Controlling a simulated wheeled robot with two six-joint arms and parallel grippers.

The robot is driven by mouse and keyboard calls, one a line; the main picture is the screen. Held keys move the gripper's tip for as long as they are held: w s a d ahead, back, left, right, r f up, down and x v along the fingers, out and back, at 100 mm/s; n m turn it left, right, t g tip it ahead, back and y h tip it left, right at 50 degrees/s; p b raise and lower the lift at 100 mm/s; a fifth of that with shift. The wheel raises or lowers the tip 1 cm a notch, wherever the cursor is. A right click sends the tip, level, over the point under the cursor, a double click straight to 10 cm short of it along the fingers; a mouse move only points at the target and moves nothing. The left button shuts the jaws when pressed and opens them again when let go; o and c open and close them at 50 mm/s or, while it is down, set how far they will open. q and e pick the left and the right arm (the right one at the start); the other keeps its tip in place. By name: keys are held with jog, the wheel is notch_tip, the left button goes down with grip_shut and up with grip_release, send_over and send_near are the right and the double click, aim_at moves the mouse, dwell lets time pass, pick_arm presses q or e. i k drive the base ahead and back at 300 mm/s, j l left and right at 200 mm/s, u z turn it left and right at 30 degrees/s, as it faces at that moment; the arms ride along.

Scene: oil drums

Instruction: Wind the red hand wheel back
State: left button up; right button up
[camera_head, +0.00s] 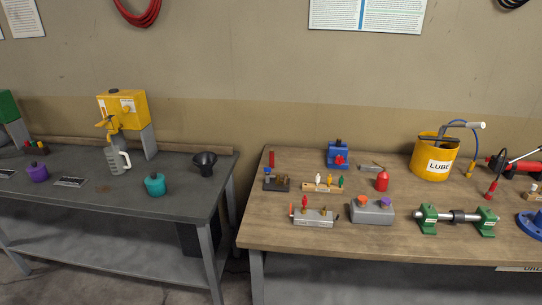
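No large red hand wheel stands out clearly. A small blue device (338,150) stands at the back of the wooden bench, with a red part (340,160) on its front; it is too small to tell whether this is a wheel. A grey block (313,217) near the front edge carries an upright red piece (305,202). A grey box (372,211) beside it has an orange knob (360,201) and a purple knob (386,202) on top. Neither of my grippers is in view.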

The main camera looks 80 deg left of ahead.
aim_at(340, 160)
jog(key=u, duration=2.55)
